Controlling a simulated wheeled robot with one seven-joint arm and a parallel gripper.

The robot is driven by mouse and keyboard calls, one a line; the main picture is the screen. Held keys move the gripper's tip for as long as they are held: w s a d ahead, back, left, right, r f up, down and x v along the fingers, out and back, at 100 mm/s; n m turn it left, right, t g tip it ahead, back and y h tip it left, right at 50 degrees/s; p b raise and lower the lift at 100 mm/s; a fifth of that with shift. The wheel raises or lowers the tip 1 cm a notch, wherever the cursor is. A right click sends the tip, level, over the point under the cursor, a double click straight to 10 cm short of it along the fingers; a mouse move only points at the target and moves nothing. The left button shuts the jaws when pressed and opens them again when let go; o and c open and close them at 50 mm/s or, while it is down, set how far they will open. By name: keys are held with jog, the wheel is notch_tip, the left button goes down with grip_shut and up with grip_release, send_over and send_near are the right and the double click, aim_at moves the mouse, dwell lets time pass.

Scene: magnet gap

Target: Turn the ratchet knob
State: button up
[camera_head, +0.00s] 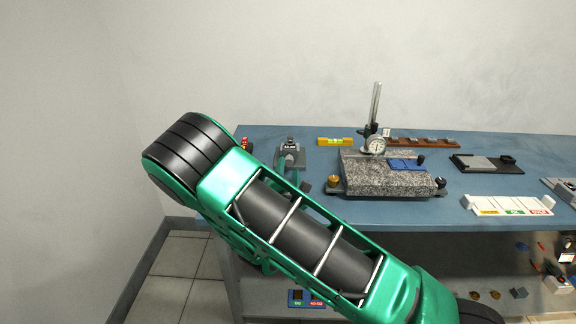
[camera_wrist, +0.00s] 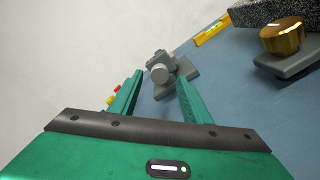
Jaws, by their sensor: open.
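A grey micrometer-like device (camera_head: 290,155) stands near the back left of the blue bench, partly hidden by my arm in the head view. In the wrist view its round grey end, which looks like the ratchet knob (camera_wrist: 158,75), faces the camera. My gripper (camera_wrist: 160,79) is open, with one green finger on each side of the knob in the picture. I cannot tell how far the fingertips are from the knob, and I see no clear contact. In the head view the gripper is mostly hidden behind my green arm.
A granite plate (camera_head: 385,180) with a dial gauge (camera_head: 375,144) stands to the right of the device, with a brass knob (camera_head: 333,182) at its corner. A yellow level (camera_head: 335,141) lies behind. Small red and yellow items (camera_head: 246,144) sit at the left edge of the blue bench (camera_head: 390,213).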

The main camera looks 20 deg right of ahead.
jog(key=shift+v, duration=2.4)
